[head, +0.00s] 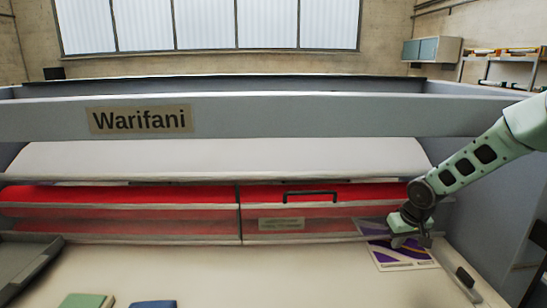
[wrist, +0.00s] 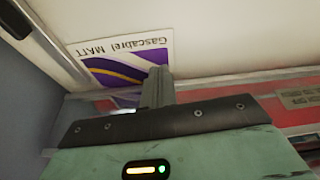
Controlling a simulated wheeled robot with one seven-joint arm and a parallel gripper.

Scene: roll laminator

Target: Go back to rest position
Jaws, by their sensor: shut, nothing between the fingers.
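My gripper (head: 408,241) is at the right end of the laminator, just above a white and purple printed sheet (head: 403,256). In the wrist view my gripper's fingers (wrist: 157,85) are shut together with nothing between them. The sheet also shows there (wrist: 120,62), with the print "Gascabrel MATT" upside down, and the fingers cover part of it. I cannot tell whether the fingertips touch it. My arm reaches in from the right edge of the head view.
The laminator (head: 300,117) has a see-through front guard with a black handle (head: 310,194) before a red roll (head: 130,193). A green item (head: 87,300) and a blue item (head: 153,304) lie at the front left. A grey tray (head: 25,265) is at left. The middle table is clear.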

